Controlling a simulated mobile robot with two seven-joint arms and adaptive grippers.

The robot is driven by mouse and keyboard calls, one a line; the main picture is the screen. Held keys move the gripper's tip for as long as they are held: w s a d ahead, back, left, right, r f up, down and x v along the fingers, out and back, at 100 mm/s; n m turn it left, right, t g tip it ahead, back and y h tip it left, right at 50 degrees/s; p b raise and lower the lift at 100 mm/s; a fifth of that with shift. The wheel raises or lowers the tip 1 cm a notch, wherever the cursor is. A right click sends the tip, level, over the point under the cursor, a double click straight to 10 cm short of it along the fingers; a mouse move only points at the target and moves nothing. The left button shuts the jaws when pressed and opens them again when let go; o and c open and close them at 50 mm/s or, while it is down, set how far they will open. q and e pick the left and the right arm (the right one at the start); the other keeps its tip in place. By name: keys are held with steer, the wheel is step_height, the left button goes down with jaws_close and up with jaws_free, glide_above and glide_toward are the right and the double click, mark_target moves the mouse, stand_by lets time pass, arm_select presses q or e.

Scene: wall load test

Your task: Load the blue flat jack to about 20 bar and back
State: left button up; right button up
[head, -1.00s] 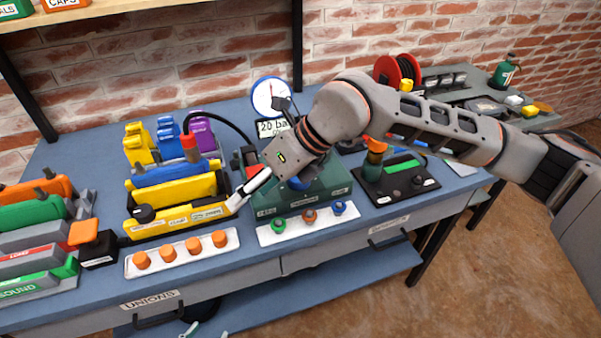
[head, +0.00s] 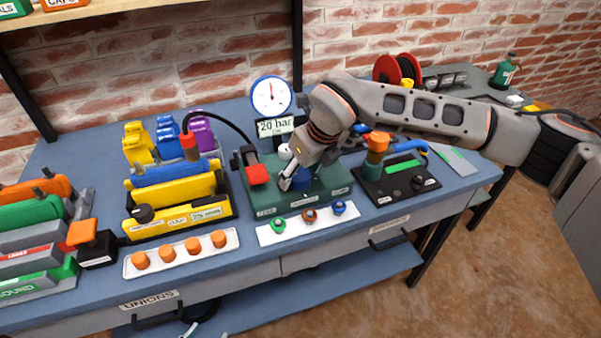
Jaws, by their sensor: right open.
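The blue flat jack (head: 172,173) lies in a rack behind the yellow one (head: 175,189). A red coupling (head: 189,146) stands at it, with a black hose running right toward the green pump box (head: 325,191). A round gauge (head: 270,97) with a blue rim stands behind the box, above a "20 bar" sign (head: 275,127). Its needle points roughly up; I cannot read the value. My right gripper (head: 289,181) is open at a blue knob (head: 303,179) on the box and partly hides it. I cannot tell whether they touch. My left gripper is out of view.
A red-ended lever (head: 257,174) is left of my right gripper. A black panel (head: 400,183) with an orange-topped green part stands right. Orange caps (head: 181,248) sit front left.

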steer(key=shift+f, duration=0.2)
steer(key=c, duration=1.1)
